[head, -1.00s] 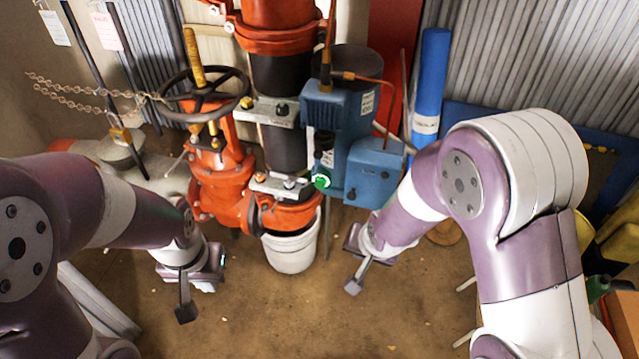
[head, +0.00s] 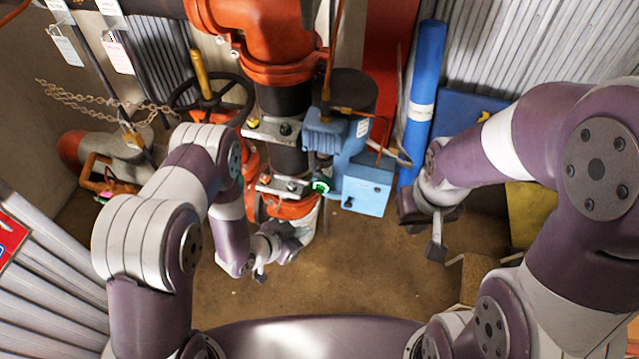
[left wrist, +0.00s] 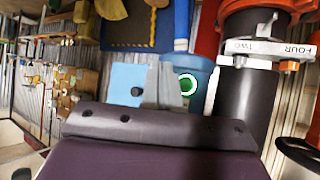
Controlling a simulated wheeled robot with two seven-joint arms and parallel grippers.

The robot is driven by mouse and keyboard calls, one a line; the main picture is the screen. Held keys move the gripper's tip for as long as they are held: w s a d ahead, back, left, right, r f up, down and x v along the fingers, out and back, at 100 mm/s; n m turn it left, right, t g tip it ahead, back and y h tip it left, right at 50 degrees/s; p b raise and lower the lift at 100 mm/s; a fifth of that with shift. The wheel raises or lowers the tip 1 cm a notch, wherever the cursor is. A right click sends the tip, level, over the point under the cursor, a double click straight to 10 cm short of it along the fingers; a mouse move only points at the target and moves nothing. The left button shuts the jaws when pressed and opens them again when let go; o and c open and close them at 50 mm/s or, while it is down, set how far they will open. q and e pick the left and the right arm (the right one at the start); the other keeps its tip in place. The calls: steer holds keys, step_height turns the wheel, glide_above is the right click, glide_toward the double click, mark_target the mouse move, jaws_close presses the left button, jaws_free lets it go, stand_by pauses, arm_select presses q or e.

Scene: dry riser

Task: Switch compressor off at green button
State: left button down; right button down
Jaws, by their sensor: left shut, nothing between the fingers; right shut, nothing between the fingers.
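The blue compressor (head: 362,188) stands right of the orange and black riser pipe. In the left wrist view the green button (left wrist: 187,84) shows clearly, just right of the grey fingertips of my left gripper (left wrist: 170,90). My right gripper (head: 437,215) is shut and empty, right of the compressor.
The orange riser pipe (head: 265,30) and a dark handwheel (head: 235,92) stand left of the compressor. A blue cylinder (head: 425,85) stands behind to the right. Brown floor (head: 350,280) is clear in front.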

mark_target(320, 189)
arm_select(q)
steer(key=w+d+b, duration=0.2)
steer(key=w, duration=0.6)
steer(key=shift+w+d, duration=0.15)
steer(key=shift+d, duration=0.2)
steer(key=shift+r, duration=0.1)
stand_by(1.9)
steer(key=shift+w+d, duration=0.15)
steer(key=shift+w, duration=0.25)
steer(key=shift+w+d+b, duration=0.15)
steer(key=shift+w+b, duration=0.35)
steer(key=shift+w, duration=0.05)
stand_by(0.8)
steer(key=shift+s, duration=0.1)
steer(key=shift+s+a+p, duration=0.3)
steer(key=shift+s, duration=0.55)
